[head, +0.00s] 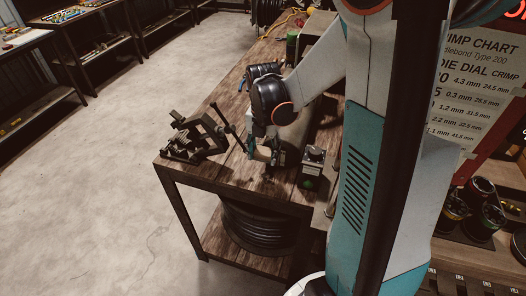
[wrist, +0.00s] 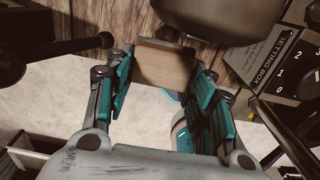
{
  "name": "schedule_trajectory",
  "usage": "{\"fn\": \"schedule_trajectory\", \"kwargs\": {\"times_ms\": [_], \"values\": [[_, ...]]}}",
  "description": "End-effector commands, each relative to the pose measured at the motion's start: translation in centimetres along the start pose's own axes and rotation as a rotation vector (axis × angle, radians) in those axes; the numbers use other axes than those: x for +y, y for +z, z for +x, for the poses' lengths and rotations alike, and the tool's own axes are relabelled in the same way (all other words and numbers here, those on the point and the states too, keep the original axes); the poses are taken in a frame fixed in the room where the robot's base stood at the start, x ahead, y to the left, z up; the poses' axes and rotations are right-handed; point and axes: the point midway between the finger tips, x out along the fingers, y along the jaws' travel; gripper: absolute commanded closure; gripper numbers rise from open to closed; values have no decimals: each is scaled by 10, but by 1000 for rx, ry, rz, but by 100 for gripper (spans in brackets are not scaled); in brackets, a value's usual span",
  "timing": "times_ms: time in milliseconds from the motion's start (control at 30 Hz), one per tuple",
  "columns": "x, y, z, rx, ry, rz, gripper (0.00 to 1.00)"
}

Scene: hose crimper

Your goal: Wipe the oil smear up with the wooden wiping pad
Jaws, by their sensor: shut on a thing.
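The wooden wiping pad (wrist: 165,66) is a pale brown block in the wrist view, between the teal fingers of my gripper (wrist: 162,82). My gripper is shut on it. In the head view my gripper (head: 264,152) is low over the front part of the wooden workbench (head: 225,166), with a pale bit of the pad (head: 262,154) showing between the fingers. I cannot tell whether the pad touches the bench top. I cannot make out the oil smear in either view; my arm and the pad hide part of the bench.
A dark metal vise-like fixture (head: 195,136) with a lever stands left of my gripper. A small black setting box (head: 313,166) is close on the right and shows in the wrist view (wrist: 272,56). A crimp chart (head: 480,70) and dies (head: 484,215) are farther right.

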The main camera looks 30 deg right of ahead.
Motion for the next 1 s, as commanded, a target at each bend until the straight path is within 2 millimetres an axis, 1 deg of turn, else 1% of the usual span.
{"fn": "schedule_trajectory", "kwargs": {"times_ms": [267,800,1000], "values": [[0,0,20,0,0,1,74],[0,0,79,0,0,1,74],[0,0,93,0,0,1,74]]}}
